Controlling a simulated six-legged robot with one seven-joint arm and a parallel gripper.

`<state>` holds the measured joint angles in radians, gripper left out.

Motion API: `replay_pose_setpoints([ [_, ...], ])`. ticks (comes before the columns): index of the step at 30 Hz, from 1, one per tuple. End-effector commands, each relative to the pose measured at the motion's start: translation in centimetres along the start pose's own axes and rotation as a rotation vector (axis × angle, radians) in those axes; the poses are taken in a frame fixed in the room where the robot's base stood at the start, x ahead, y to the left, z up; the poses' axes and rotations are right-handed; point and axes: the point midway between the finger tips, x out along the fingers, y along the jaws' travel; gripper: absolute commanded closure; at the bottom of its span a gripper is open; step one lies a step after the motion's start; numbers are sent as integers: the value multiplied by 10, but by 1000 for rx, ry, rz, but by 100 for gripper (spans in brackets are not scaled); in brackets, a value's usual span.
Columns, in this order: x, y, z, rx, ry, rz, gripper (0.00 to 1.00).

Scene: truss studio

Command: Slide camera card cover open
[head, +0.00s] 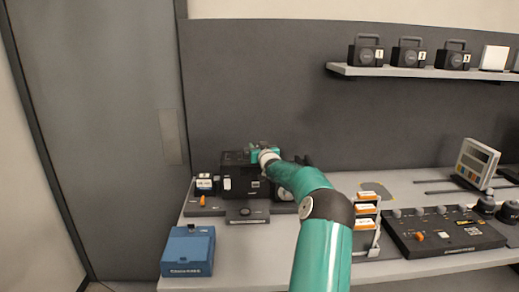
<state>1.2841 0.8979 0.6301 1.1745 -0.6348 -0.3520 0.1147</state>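The black camera (238,180) stands on the desk at the left, behind a small dark plate. My teal arm reaches from the lower right up to it. My gripper (258,151) is at the camera's upper right, close to its top. I cannot tell whether it touches the camera. The fingers are too small and too hidden by my own wrist to show whether they are open or shut. The card cover cannot be made out, and my arm hides the camera's right side.
A blue box (188,251) sits at the desk's front left. A small rack with orange-labelled cards (366,209) stands right of my arm, beside a black control panel (443,233). A tilted display (476,163) is farther right. A wall shelf (420,72) holds several black units.

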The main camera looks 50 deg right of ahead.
Motion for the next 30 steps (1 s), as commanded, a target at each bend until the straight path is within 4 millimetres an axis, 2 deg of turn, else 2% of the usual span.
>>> replay_pose_setpoints([
  [4, -7, 1, 0, -1, -1, 0, 61],
  [8, -23, 2, -1, -2, -2, 0, 61],
  [24, -120, 1, 0, -2, -2, 1, 61],
  [30, -137, 1, 0, -1, 0, 1, 61],
])
